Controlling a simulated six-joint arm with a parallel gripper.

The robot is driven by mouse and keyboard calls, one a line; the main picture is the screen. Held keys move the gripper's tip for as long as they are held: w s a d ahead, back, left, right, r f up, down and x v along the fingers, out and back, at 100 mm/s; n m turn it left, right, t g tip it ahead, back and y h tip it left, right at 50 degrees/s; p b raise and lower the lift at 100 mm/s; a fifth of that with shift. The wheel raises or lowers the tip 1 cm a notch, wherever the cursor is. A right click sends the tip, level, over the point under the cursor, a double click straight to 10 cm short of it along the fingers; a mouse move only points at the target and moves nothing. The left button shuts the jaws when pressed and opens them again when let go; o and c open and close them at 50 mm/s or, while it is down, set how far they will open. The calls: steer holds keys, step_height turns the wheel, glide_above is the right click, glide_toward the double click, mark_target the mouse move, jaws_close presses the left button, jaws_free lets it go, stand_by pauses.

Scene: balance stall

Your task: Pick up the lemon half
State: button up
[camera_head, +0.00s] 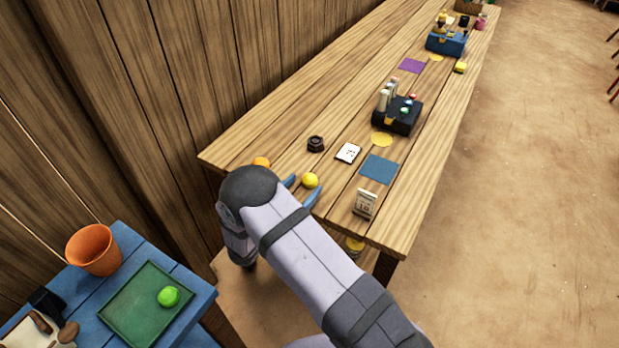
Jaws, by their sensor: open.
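A small round yellow thing (310,181), which looks like the lemon half, lies on the near end of the long wooden table. From this view I cannot tell whether its cut face is up or down. My gripper (302,189) is at the near left end of the table, with its blue fingers apart. The fingers reach toward the yellow thing, one on its left and one just below it in the picture. I cannot tell whether either touches it. My arm hides the gripper's base and part of the table edge.
An orange thing (261,161) sits left of my gripper, partly hidden. A dark nut-shaped object (316,144), a white card (348,153), a blue mat (379,169) and a small calendar (365,204) lie nearby. A black caddy (398,121) stands farther back. Bare wood surrounds them.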

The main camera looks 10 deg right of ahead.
mark_target(306, 183)
steer(key=shift+x, duration=1.45)
steer(key=c, duration=1.1)
steer(key=shift+r, duration=0.1)
steer(key=shift+c, duration=0.2)
steer(key=shift+r+b, duration=0.35)
steer(key=shift+r, duration=4.65)
